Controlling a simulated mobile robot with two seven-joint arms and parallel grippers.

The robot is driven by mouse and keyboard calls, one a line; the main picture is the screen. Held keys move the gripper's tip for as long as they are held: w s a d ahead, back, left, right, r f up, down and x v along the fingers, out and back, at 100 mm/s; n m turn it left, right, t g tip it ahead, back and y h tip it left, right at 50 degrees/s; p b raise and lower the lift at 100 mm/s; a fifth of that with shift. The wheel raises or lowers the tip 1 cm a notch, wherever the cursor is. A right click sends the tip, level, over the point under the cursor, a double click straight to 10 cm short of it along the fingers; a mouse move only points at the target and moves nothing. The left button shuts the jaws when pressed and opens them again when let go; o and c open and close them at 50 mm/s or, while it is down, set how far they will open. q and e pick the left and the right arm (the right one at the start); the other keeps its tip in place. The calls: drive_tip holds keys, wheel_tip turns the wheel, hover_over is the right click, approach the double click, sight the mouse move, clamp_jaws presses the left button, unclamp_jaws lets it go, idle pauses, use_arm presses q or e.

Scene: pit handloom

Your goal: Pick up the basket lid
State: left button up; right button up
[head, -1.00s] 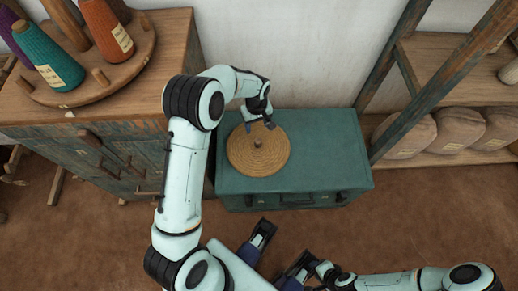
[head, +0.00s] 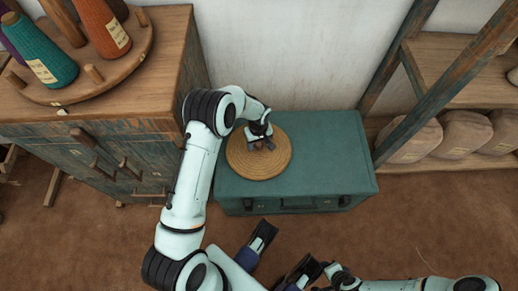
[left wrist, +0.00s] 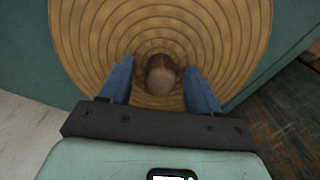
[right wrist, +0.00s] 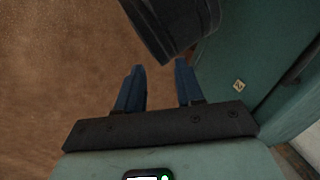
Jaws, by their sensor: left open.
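The basket lid (head: 258,171) is a round, coiled straw-coloured disc lying on the teal chest (head: 330,160). In the left wrist view the lid (left wrist: 90,40) fills the upper middle, with a brown rounded knob (left wrist: 161,78) at its centre. My left gripper (head: 262,146) is over the lid's centre and hides most of the knob in the head view. In the left wrist view its blue fingers (left wrist: 160,68) are open, one on each side of the knob, with gaps showing. My right gripper (right wrist: 158,72) is open and empty, away from the lid.
A wooden cabinet (head: 140,60) with coloured thread cones (head: 42,55) on a round stand is at the left. A wooden rack (head: 450,70) with several wrapped bundles (head: 465,133) is at the right. The chest top right of the lid is clear.

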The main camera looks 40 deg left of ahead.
use_arm(q)
clamp_jaws()
drive_tip(key=shift+r, duration=0.1)
